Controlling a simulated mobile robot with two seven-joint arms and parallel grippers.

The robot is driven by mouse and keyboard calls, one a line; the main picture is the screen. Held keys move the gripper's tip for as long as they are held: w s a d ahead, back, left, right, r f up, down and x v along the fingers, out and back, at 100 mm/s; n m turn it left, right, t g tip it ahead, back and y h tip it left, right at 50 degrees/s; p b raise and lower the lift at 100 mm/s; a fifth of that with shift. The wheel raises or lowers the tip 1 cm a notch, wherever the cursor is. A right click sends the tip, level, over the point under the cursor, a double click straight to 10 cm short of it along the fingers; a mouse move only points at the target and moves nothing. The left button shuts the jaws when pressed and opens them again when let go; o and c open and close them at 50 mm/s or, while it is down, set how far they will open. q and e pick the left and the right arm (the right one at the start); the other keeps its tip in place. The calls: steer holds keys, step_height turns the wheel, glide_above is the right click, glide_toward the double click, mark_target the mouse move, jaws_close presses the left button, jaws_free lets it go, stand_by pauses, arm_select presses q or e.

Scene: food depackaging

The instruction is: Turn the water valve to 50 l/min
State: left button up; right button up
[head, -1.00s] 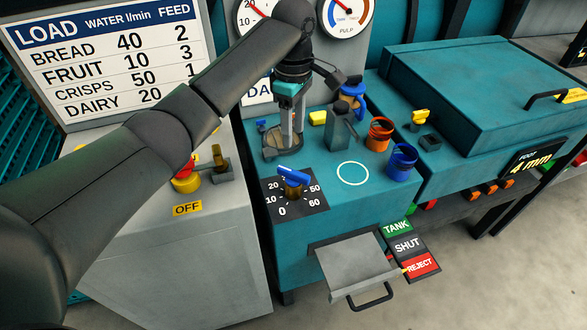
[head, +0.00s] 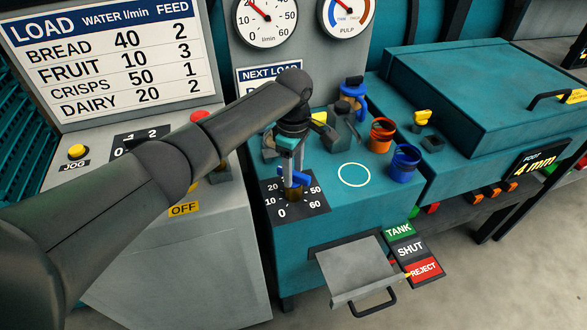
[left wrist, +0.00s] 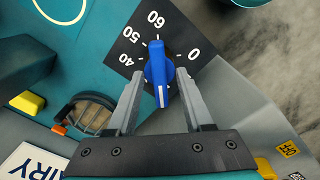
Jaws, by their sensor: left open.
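The blue water valve knob (head: 300,178) stands on a dark dial plate (head: 318,205) marked 0 to 60, on the teal machine. The knob also shows in the left wrist view (left wrist: 156,62). Its white line points toward the gripper palm, away from 60; the number there is hidden. My left gripper (head: 291,188) is over the dial. Its fingers (left wrist: 160,75) are open, one on each side of the knob; I cannot tell whether they touch it. The l/min gauge (head: 267,18) has its red needle pointing up and left. My right gripper is not in view.
Orange (head: 381,135) and blue (head: 403,162) cups stand right of the dial. A tray with a handle (head: 357,272) sticks out below. A load chart (head: 108,60) stands behind the grey cabinet (head: 180,250), listing crisps 50. A "next load" sign (head: 268,72) is partly hidden.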

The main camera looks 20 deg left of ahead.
arm_select(q)
jaws_close()
stand_by(0.5)
